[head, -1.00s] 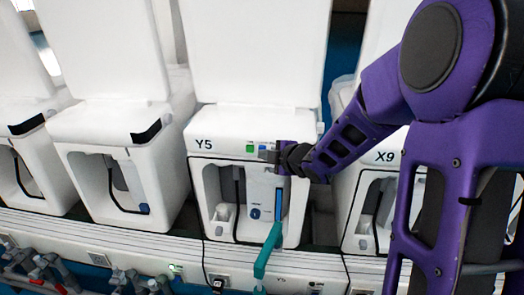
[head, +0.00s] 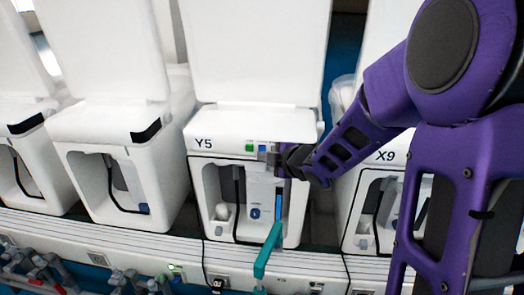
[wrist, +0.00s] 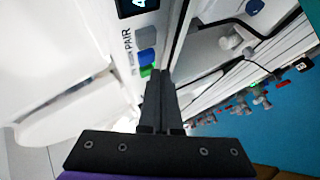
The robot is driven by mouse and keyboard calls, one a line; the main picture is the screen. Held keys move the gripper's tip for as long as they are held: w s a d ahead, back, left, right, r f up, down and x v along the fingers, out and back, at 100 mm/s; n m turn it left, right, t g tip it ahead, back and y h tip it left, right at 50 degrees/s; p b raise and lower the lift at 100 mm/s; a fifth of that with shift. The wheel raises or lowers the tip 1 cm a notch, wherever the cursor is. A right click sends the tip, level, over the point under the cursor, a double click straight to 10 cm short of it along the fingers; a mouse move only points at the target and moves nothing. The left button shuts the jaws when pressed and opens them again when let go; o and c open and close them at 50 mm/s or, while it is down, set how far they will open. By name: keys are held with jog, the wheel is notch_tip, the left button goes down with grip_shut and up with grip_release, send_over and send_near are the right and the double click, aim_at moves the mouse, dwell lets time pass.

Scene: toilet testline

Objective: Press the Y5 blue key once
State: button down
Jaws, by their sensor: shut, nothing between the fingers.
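The white Y5 unit (head: 225,130) stands in the middle of the head view with its lid raised. On its front panel are a green key (head: 249,147) and, just right of it, the blue key (head: 262,148). My gripper (head: 270,155) is shut and empty, just right of and slightly below the blue key. In the wrist view the blue key (wrist: 147,56) lies between a grey key (wrist: 146,37) and the green key (wrist: 147,71). The shut fingertips (wrist: 158,72) are beside these keys. I cannot tell whether they touch the panel.
A teal handle (head: 268,250) sticks out below the Y5 unit. The X9 unit (head: 368,170) is to the right, partly behind my arm. Other white units (head: 115,130) stand to the left. A dark display (wrist: 138,6) is near the keys in the wrist view.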

jog(key=s, duration=0.2)
jog(key=s+a+b, duration=0.1)
jog(key=s, duration=0.2)
dwell(0.4)
jog(key=shift+w, duration=0.1)
dwell(0.4)
